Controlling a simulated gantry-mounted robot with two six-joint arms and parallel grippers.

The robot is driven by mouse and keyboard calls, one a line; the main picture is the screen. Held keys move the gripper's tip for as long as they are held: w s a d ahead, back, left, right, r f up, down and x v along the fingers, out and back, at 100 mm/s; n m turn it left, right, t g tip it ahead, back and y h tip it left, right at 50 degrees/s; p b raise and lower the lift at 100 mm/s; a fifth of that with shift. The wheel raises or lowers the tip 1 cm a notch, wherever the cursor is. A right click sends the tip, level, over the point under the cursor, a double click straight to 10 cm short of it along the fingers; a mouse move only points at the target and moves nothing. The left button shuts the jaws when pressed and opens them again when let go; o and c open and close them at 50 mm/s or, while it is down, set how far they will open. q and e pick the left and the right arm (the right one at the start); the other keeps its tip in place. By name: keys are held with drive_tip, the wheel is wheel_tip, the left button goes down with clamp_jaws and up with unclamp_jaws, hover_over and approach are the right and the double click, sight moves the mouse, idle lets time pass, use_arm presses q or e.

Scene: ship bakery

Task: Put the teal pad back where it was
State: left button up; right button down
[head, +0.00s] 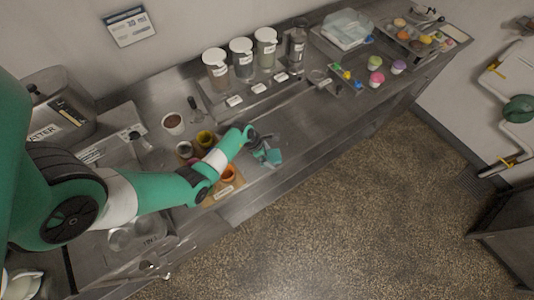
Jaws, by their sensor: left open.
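A small teal pad (274,156) lies on the steel counter near its front edge, right of the middle of the worktop. My left gripper (263,148) is open and right beside the pad, reaching in from the left. The view is too small to tell whether a finger touches the pad. My left wrist hides part of the counter behind it. My right gripper is not in view.
White-lidded jars (241,58) line the back. The steel counter (310,125) is clear right of the pad.

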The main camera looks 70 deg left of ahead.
use_arm(q)
drive_tip(key=p+v, duration=0.4)
drive_tip(key=v, duration=0.8)
drive_tip(key=shift+r, duration=0.15)
